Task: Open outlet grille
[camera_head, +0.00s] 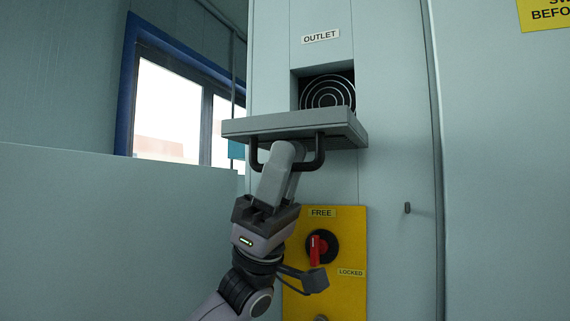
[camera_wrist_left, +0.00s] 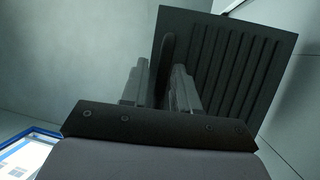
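The outlet grille (camera_head: 285,128) is a grey slatted flap under the OUTLET label (camera_head: 320,37). It stands out from the panel, nearly level, and the opening above it shows a round ringed guard (camera_head: 328,93). Its dark U-shaped handle (camera_head: 320,152) hangs on the front. My left gripper (camera_head: 287,150) is at this handle from below. In the left wrist view the slatted side of the grille (camera_wrist_left: 235,65) fills the upper right, and the handle (camera_wrist_left: 166,58) runs between the two fingers, which look closed on it. My right gripper is in neither view.
A yellow plate (camera_head: 345,295) below carries a red rotary knob (camera_head: 318,250) between FREE and LOCKED labels; my left arm passes close beside it. A small dark peg (camera_head: 407,208) sticks out at right. A blue-framed window (camera_head: 170,100) and low wall (camera_head: 100,220) are at left.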

